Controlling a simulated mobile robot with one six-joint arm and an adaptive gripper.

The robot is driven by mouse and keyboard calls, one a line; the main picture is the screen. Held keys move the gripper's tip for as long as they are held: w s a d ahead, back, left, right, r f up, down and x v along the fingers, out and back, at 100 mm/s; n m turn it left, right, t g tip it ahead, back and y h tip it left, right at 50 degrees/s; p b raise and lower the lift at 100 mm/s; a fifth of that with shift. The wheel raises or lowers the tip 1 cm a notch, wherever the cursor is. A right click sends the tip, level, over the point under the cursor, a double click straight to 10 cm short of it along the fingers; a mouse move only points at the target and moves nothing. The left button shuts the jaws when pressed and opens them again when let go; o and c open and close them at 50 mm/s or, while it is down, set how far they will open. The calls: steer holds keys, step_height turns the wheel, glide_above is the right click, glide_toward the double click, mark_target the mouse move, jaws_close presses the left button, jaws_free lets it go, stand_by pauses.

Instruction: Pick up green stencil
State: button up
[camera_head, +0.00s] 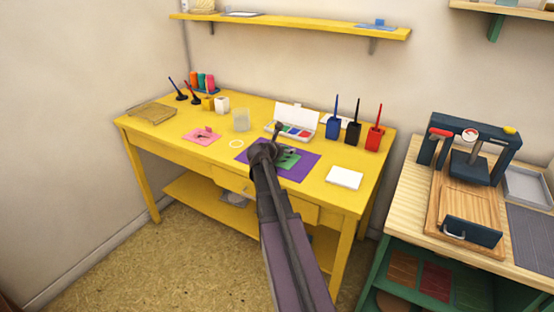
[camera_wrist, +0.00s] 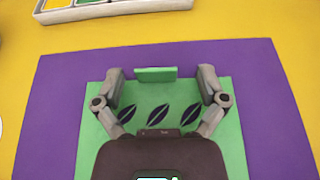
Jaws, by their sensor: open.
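The green stencil (camera_wrist: 232,145) lies on a purple mat (camera_wrist: 280,110) on the yellow table. It has dark leaf-shaped cutouts and a raised green tab (camera_wrist: 156,74) at its far edge. In the wrist view, my open gripper (camera_wrist: 161,78) is over the stencil, with one fingertip on each side of the tab and a gap to each. I cannot tell its exact height. In the head view, the stencil (camera_head: 290,160) is partly hidden by my arm, and the mat (camera_head: 304,171) shows around it.
An inkpad box with an open lid (camera_head: 297,116) stands behind the mat. Blue, black and red cups (camera_head: 374,138) with brushes are at the back right. A white pad (camera_head: 344,178) lies right, a pink stencil (camera_head: 201,136) left. A clear cup (camera_head: 241,120) stands back left.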

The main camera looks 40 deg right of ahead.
steer(key=c, duration=1)
steer(key=shift+o, duration=0.2)
steer(key=shift+r, duration=0.1)
step_height(320, 180, up, 4)
steer(key=p, duration=0.3)
steer(key=shift+f+p, duration=0.25)
steer(key=shift+p, duration=0.1)
steer(key=s+a, duration=0.3)
steer(key=a, duration=0.1)
steer(key=s+a+r+p, duration=0.1)
steer(key=s+a, duration=0.2)
steer(key=a, duration=0.1)
steer(key=s+a, duration=0.4)
steer(key=shift+a+r, duration=0.15)
steer(key=shift+a, duration=0.15)
